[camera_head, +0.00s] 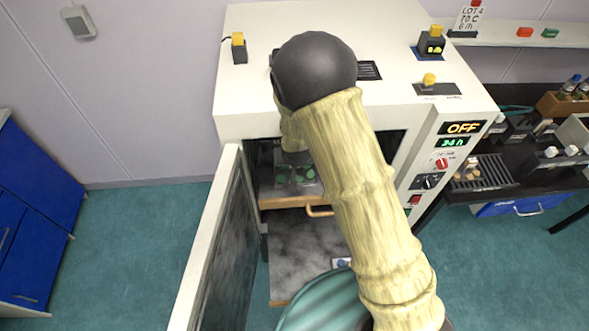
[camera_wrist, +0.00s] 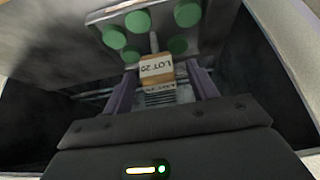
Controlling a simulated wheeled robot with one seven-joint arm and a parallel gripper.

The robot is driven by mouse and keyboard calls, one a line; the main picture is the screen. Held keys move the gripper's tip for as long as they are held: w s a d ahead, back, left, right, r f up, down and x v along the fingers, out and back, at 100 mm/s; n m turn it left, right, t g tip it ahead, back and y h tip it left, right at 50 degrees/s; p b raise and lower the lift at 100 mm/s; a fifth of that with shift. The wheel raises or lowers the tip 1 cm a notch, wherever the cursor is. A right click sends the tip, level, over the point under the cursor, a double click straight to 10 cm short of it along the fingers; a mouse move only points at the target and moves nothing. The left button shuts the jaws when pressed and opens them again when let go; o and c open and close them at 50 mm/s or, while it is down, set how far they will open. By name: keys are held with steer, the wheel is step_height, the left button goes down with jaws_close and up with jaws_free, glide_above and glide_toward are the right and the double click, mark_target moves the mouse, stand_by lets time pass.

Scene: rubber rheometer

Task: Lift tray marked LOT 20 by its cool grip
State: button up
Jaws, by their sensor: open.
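A grey metal tray (camera_wrist: 178,48) with several green discs (camera_wrist: 187,13) lies ahead of my gripper in the wrist view. A tan and white block marked LOT 20 (camera_wrist: 157,66) sits at its near end, joined by a thin metal rod. My gripper (camera_wrist: 160,82) is open, its two purple fingers on either side of the block; I cannot tell whether they touch it. In the head view the tray (camera_head: 308,188) shows inside the oven (camera_head: 237,116), partly hidden by my arm, and my fingers are hidden there.
The oven door (camera_head: 215,230) stands open at the left. A wooden-edged shelf (camera_head: 283,202) with a handle (camera_head: 319,211) is below the tray, and a grey lower surface (camera_head: 297,248) is beneath it. The oven panel reads OFF (camera_head: 463,128). A bench (camera_head: 520,185) stands at right.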

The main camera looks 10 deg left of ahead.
stand_by(0.4)
jaws_close()
steer(key=shift+r+b, duration=0.1)
steer(key=shift+b, duration=0.2)
steer(key=shift+d+r+b, duration=0.1)
steer(key=shift+r+b, duration=0.05)
steer(key=shift+b, duration=0.15)
step_height(320, 180, up, 6)
steer(key=shift+r+b, duration=0.1)
steer(key=shift+b, duration=0.9)
steer(key=shift+s+d+r, duration=0.1)
steer(key=shift+s+d, duration=0.05)
steer(key=shift+d, duration=0.25)
steer(key=s+d+b, duration=0.3)
steer(key=d+b, duration=0.1)
steer(key=d, duration=0.5)
steer(key=s+d+b, duration=0.3)
steer(key=d+b, duration=0.1)
steer(key=d, duration=0.5)
steer(key=shift+s, duration=0.15)
